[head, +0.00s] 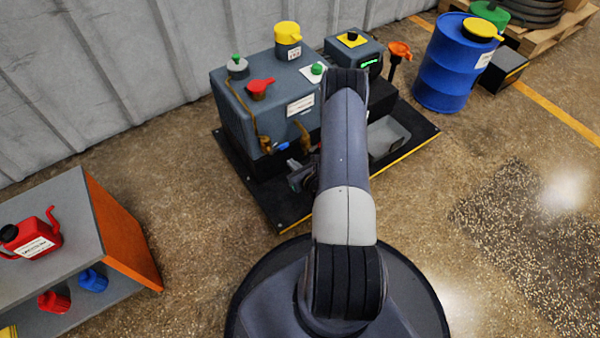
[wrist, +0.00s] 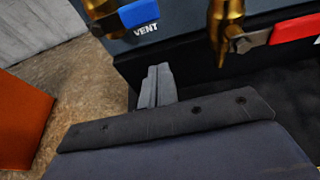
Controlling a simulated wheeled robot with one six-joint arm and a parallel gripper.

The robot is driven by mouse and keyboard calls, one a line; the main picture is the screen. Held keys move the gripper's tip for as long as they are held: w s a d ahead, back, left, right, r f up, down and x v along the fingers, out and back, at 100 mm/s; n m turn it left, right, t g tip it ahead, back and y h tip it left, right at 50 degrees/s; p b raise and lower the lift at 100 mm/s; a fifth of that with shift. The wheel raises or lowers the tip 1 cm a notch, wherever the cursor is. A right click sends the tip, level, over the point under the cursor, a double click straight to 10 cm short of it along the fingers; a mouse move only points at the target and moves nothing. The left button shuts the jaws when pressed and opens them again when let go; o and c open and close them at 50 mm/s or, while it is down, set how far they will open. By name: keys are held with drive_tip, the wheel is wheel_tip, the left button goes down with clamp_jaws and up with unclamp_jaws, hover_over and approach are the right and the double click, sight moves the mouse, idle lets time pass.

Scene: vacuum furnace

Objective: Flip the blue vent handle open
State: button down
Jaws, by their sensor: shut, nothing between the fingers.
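The blue vent handle (wrist: 139,13) shows at the top of the wrist view, on a brass valve (wrist: 100,12) on the machine's dark front, with the word VENT below it. It points sideways to the right from the valve. In the head view the blue handle (head: 283,146) is a small patch low on the front of the grey machine (head: 240,112). My gripper (wrist: 158,72) is shut and empty, its fingers together, below and a little right of the handle and apart from it in the picture. In the head view my arm partly hides the gripper.
A second brass valve (wrist: 226,30) with a red handle (wrist: 296,28) is right of the vent valve. A black base (head: 262,205) lies under the machine. An orange-sided shelf (head: 122,240) stands left, with a red can (head: 38,240). A blue drum (head: 445,70) stands back right.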

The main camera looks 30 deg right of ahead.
sight(279, 148)
drive_tip(key=w+r+b, duration=0.1)
drive_tip(key=w+r, duration=0.2)
idle(0.4)
